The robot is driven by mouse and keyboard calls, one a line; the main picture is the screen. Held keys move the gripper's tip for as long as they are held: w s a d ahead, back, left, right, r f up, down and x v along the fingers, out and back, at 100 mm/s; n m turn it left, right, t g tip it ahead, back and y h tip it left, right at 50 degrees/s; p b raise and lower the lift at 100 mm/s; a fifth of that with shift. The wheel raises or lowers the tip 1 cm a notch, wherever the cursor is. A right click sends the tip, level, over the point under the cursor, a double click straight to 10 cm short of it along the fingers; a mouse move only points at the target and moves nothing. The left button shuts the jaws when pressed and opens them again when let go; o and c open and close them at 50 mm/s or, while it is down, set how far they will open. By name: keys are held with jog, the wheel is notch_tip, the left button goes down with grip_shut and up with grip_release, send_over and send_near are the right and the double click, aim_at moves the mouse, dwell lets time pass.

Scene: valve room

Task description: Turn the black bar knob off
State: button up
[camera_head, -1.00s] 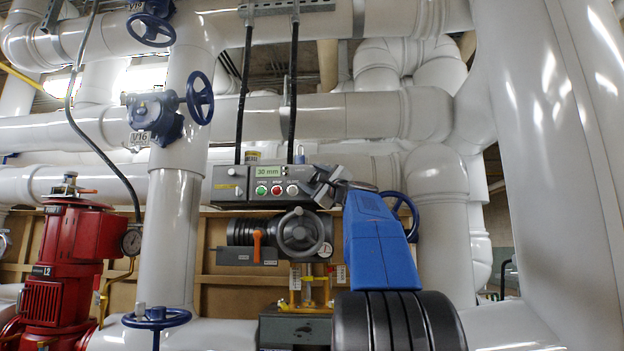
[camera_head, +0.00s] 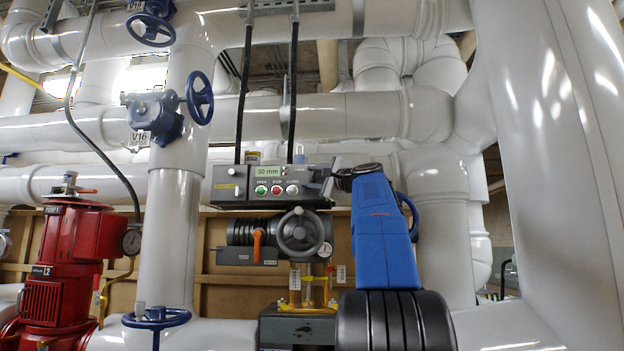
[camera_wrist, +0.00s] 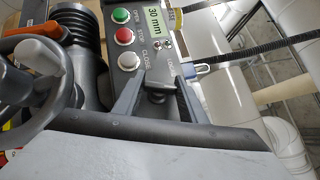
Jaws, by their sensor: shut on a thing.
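The grey control box (camera_head: 232,190) with a green "30 mm" display (camera_head: 269,171) sits at mid-picture in the head view. The black bar knob (camera_wrist: 157,88) is on the box's face beside the white button in the wrist view. My gripper (camera_wrist: 159,82) has a finger on either side of the knob and is shut on it. In the head view my gripper (camera_head: 327,184) is at the box's right end and hides the knob. The knob's exact angle is hard to make out.
Green, red and white buttons (camera_head: 276,190) sit close left of my gripper. A grey handwheel (camera_head: 300,232) and an orange lever (camera_head: 257,245) are below the box. A blue handwheel (camera_head: 407,215) is behind my arm. Black cables (camera_head: 292,90) rise from the box.

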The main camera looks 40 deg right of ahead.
jog(key=shift+n+g+y, duration=0.5)
jog(key=shift+n+g, duration=0.7)
jog(key=shift+n, duration=0.3)
jog(key=shift+f, duration=0.1)
jog(key=o, duration=1.1)
jog(key=shift+c, duration=0.2)
jog(key=s+a, duration=0.1)
jog(key=s, duration=1.6)
jog(key=shift+s+a, duration=0.15)
jog(key=shift+a, duration=0.1)
